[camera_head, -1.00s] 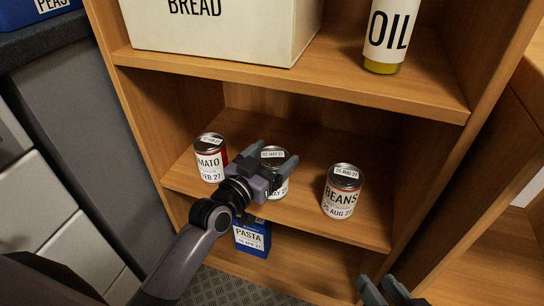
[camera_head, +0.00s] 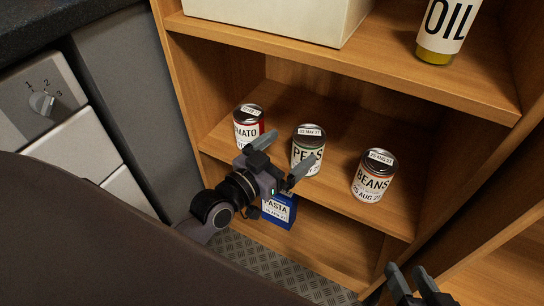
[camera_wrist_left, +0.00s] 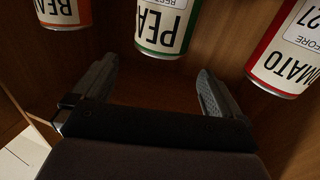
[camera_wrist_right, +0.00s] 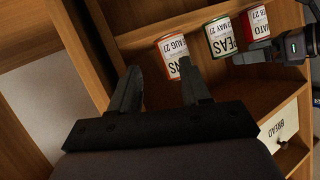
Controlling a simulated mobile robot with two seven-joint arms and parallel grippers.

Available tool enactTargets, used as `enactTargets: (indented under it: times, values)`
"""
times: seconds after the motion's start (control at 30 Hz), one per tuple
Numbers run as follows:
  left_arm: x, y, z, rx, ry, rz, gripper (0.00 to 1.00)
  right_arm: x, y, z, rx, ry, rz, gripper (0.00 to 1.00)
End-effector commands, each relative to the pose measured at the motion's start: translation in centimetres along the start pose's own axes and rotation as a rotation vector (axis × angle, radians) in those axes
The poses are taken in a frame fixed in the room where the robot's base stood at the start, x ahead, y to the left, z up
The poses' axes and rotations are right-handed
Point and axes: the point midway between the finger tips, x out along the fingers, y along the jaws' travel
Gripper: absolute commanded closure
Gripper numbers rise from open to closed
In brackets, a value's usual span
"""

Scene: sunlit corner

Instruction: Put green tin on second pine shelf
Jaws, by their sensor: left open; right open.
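The green-banded peas tin (camera_head: 308,152) stands upright on the pine shelf (camera_head: 333,194) between the tomato tin and the beans tin. It also shows at the top of the left wrist view (camera_wrist_left: 163,27) and in the right wrist view (camera_wrist_right: 221,37). My left gripper (camera_head: 284,154) is open and empty, in front of the tin and apart from it; its fingers point toward the tins. My right gripper (camera_head: 406,271) is open and empty at the bottom right of the head view, away from the tins.
The tomato tin (camera_head: 248,129) stands left of the peas and the beans tin (camera_head: 374,179) right. A blue pasta box (camera_head: 279,211) is on the level below. The shelf above holds a cream bread bin (camera_head: 290,17) and an oil bottle (camera_head: 440,38). A grey cabinet (camera_head: 130,105) is at left.

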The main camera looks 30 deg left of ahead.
Motion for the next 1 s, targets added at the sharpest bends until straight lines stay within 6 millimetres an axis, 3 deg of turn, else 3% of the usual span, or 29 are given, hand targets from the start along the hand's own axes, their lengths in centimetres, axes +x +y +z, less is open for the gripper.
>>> enactTargets:
  times: [0.2,0.43,0.73,1.0]
  values:
    - [-3.1,0.0,0.0,0.001,-0.003,0.001,0.00,-0.5,0.3,0.1,-0.023,-0.015,0.021,0.53]
    - [-4.5,0.5,0.2,-0.006,-0.015,0.009,0.00,-0.7,0.7,0.2,-0.042,-0.021,0.033,0.53]
    - [-9.0,7.7,4.0,-0.114,-0.328,0.104,0.00,-0.8,0.7,0.4,-0.042,-0.026,0.033,0.53]
    - [-11.0,9.5,5.1,-0.153,-0.449,0.106,0.00,-0.8,0.7,0.4,-0.040,-0.026,0.033,0.53]
